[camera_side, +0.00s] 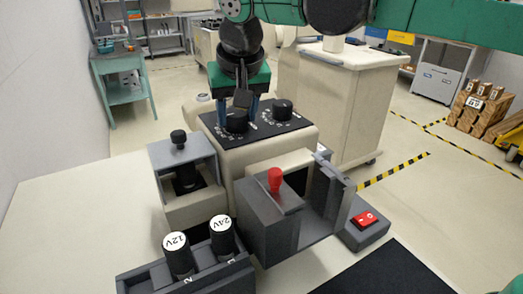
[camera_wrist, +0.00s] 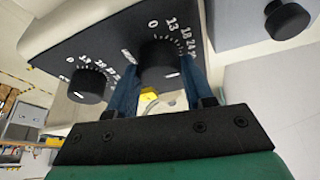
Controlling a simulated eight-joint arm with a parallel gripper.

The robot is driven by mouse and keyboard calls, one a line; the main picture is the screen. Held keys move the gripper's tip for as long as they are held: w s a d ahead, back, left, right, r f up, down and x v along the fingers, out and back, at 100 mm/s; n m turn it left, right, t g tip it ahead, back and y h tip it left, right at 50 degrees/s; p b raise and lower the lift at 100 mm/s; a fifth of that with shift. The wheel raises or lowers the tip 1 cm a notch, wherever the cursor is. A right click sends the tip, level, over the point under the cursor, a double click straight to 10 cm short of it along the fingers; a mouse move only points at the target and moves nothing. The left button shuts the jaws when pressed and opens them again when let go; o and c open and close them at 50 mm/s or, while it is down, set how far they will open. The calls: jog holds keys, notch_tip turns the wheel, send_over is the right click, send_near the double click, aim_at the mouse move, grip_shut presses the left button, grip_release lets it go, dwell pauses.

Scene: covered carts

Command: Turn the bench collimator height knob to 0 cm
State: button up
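A black panel (camera_side: 262,128) on top of the beige bench unit carries two round black knobs with white number scales. The left knob (camera_side: 237,122) is under my gripper (camera_side: 240,112); the other knob (camera_side: 281,108) stands free to its right. In the wrist view the near knob (camera_wrist: 160,64) sits between my blue fingertips (camera_wrist: 159,68). They stand on either side of it, with no clear contact. Its scale shows 0, 13, 18 and higher; a white mark shows on its lower edge, away from the 0. The other knob (camera_wrist: 87,86) has a similar scale. The knob names are unreadable.
A grey slotted holder with a red-topped pin (camera_side: 275,180) and a black-knobbed grey bracket (camera_side: 180,138) stand in front of the panel. Two labelled cylinders (camera_side: 178,254) and a red switch (camera_side: 365,219) are nearer. A covered cart (camera_side: 345,100) is behind.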

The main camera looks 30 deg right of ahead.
grip_shut()
jog(key=n+y, duration=0.1)
jog(key=n, duration=0.2)
jog(key=n+y, duration=0.1)
jog(key=n, duration=0.1)
jog(key=shift+d+n, duration=0.2)
jog(key=shift+n, duration=0.2)
jog(key=n, duration=0.2)
jog(key=n+g+y, duration=0.1)
jog(key=n, duration=0.1)
jog(key=shift+w+y, duration=0.1)
jog(key=shift+y, duration=0.2)
jog(key=shift+n+g+y, duration=0.3)
jog(key=shift+n+g, duration=0.1)
jog(key=shift+n, duration=0.85)
jog(key=shift+n+g+y, duration=0.3)
jog(key=shift+n+g, duration=0.1)
jog(key=shift+n, duration=0.85)
jog(key=o, duration=0.9)
grip_release()
